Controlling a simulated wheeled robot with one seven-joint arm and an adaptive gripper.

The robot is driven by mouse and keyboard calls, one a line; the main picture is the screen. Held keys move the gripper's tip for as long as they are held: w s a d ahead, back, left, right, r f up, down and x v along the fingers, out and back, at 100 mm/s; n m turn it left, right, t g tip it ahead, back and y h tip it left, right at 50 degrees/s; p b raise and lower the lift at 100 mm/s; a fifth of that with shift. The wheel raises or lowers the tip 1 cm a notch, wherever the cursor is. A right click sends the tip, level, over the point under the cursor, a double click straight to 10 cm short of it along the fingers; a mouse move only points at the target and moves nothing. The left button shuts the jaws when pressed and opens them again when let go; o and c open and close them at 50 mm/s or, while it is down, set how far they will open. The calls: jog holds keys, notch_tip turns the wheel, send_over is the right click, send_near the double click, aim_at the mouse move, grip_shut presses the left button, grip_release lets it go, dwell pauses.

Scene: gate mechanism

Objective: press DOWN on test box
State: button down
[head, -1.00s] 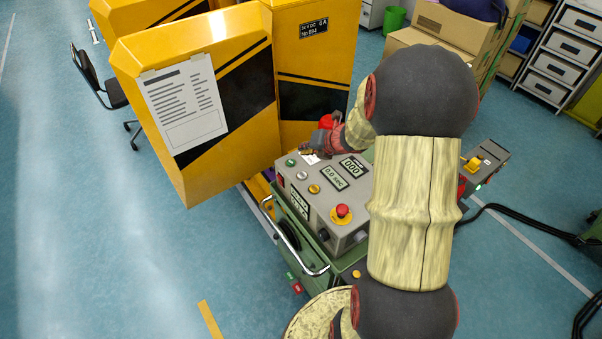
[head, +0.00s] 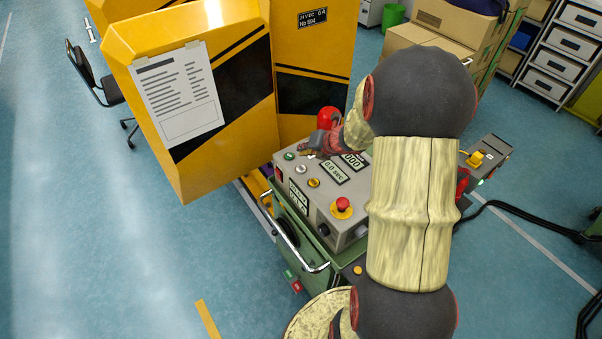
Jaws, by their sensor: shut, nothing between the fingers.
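The test box (head: 320,218) is a grey sloped panel on a green cart. Its top has a green button (head: 289,156), a white button (head: 301,171), an amber button (head: 313,183) and a red mushroom knob (head: 342,206) on a yellow base. Two small displays, one reading "0.0 sec" (head: 334,170), sit to their right. No DOWN label is readable. My arm hides the box's right side.
Tall yellow gate cabinets (head: 190,90) with black stripes stand behind and left of the box. A metal handle (head: 290,250) curves along the cart's front. A yellow-knobbed control (head: 476,158) is at the right. Black cables (head: 520,219) lie on the floor. Open floor is at left.

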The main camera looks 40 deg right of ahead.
aim_at(303, 167)
jog(key=shift+f+b, duration=1.75)
jog(key=shift+f, duration=0.7)
jog(key=shift+f, duration=0.1)
jog(key=shift+f, duration=0.3)
